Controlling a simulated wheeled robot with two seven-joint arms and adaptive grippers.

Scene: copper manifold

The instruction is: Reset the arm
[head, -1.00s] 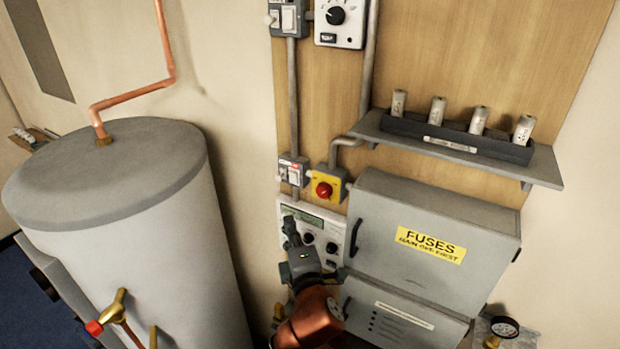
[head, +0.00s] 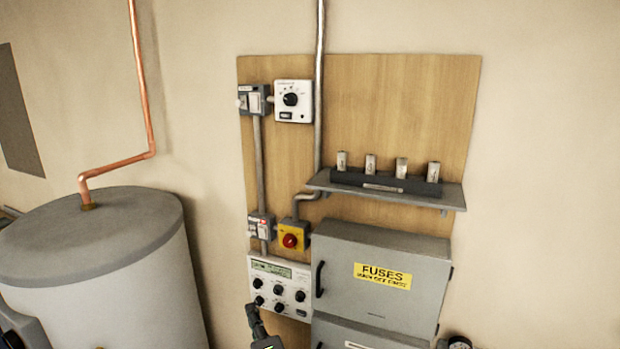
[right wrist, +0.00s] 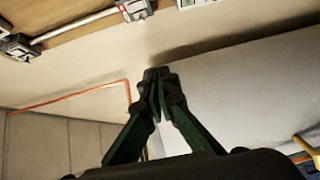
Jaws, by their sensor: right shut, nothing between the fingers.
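My right gripper (head: 253,312) shows at the bottom edge of the head view, in front of the lower part of the white control panel (head: 283,268). Its dark fingers are closed and hold nothing. Most of my right arm is below the frame. In the right wrist view the two fingertips (right wrist: 158,82) meet at the middle, with nothing between them. My left gripper is not in view.
A grey fuse box (head: 380,290) is right of the panel. Above it a shelf (head: 340,187) holds several fuses. A red button (head: 290,240) sits above the panel. A large grey tank (head: 100,275) stands at left. The right wall is bare.

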